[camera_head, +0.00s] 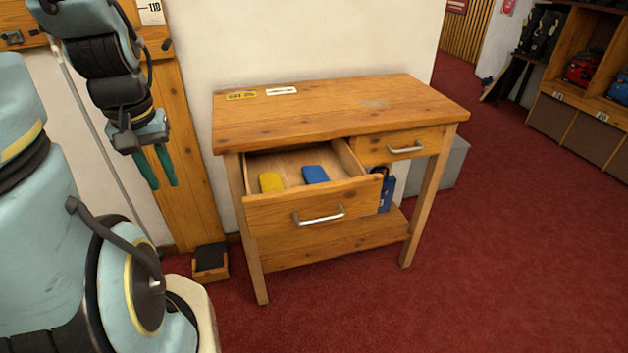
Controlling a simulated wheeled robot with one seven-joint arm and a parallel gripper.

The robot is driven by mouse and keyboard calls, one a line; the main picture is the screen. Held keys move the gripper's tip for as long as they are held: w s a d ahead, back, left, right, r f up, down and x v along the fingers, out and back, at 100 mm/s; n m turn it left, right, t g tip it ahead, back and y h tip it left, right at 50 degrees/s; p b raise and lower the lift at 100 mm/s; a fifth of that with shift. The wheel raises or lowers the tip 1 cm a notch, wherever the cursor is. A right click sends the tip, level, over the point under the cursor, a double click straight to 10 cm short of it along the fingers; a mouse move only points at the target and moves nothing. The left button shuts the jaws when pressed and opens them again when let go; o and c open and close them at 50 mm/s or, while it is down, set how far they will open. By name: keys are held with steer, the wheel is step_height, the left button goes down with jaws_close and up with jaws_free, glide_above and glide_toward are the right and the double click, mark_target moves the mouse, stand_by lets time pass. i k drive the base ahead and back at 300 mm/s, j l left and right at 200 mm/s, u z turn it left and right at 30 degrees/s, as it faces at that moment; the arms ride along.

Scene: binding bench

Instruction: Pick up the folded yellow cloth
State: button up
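The folded yellow cloth (271,182) lies in the open left drawer (318,208) of the wooden bench, near the drawer's left side. A blue folded item (315,174) lies to its right in the same drawer, apart from it. My gripper (158,170) hangs at the left of the picture, pointing down, well left of the drawer. Its two dark green fingers stand a little apart with nothing visible between them. The cloth's lower front edge is partly hidden by the drawer front.
The bench top (330,112) is mostly bare, with small labels at its back left. The right drawer (405,147) is shut. A grey bin (440,165) stands behind the bench's right side. Red carpet (500,250) is clear at right. A small wooden box (210,268) sits at the bench's left.

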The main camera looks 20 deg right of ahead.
mark_target(269, 182)
steer(key=z, duration=1.05)
